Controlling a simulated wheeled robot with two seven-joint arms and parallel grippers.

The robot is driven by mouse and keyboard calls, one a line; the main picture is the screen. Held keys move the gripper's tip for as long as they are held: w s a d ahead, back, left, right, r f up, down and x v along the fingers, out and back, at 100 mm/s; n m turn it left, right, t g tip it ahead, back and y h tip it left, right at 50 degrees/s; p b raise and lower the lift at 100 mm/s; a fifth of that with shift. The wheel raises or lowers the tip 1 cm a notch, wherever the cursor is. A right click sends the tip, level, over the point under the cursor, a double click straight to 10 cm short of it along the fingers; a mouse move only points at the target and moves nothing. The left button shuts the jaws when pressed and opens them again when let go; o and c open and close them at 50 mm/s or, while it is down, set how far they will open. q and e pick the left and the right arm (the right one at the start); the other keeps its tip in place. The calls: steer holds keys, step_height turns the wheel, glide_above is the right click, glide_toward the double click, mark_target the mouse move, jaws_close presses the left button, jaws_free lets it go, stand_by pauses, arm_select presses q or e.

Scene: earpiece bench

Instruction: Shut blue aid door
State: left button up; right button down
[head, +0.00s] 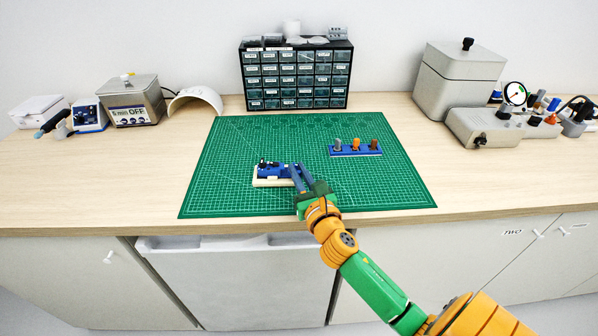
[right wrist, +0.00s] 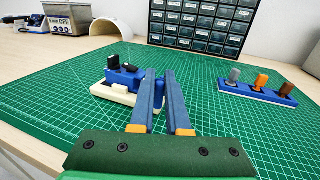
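The blue aid (head: 278,170) sits on a cream holder (head: 270,183) on the green mat, left of the mat's middle. It also shows in the right wrist view (right wrist: 124,76), with small black parts on its top, one standing up at its left end. I cannot tell for sure which part is the door. My left gripper is out of view.
A blue stand (head: 355,151) with grey, orange and brown pegs is at the mat's right. A drawer cabinet (head: 296,77) stands behind the green mat (head: 230,195). Bench devices line the back left and back right. The mat's front left is clear.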

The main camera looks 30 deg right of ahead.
mark_target(284, 183)
steer(key=shift+a+m+h, duration=0.1)
steer(key=shift+m+h, duration=0.2)
steer(key=shift+h, duration=0.2)
steer(key=shift+w+a+m+g+h, duration=0.25)
steer(key=shift+m+g+h, duration=0.2)
steer(key=shift+h, duration=0.25)
steer(key=h, duration=0.1)
steer(key=m+g+h+b, duration=0.1)
steer(key=a+m+h, duration=0.1)
steer(key=shift+w+f+m+g, duration=0.1)
steer(key=shift+w+m+g, duration=0.15)
steer(key=shift+g, duration=0.1)
steer(key=shift+w+a+m+g+h+b, duration=0.15)
steer(key=shift+w+m+g+h+b, duration=0.05)
steer(key=shift+m+g+h+b, duration=0.45)
steer(key=shift+w+a+m+g+h+b, duration=0.25)
steer(key=shift+m+g+h, duration=0.25)
steer(key=shift+g+h, duration=0.25)
steer(key=shift+w+a+m+g+h+b, duration=0.1)
steer(key=shift+w+m+g+h+b, duration=0.1)
steer(key=shift+m+g+h+b, duration=0.5)
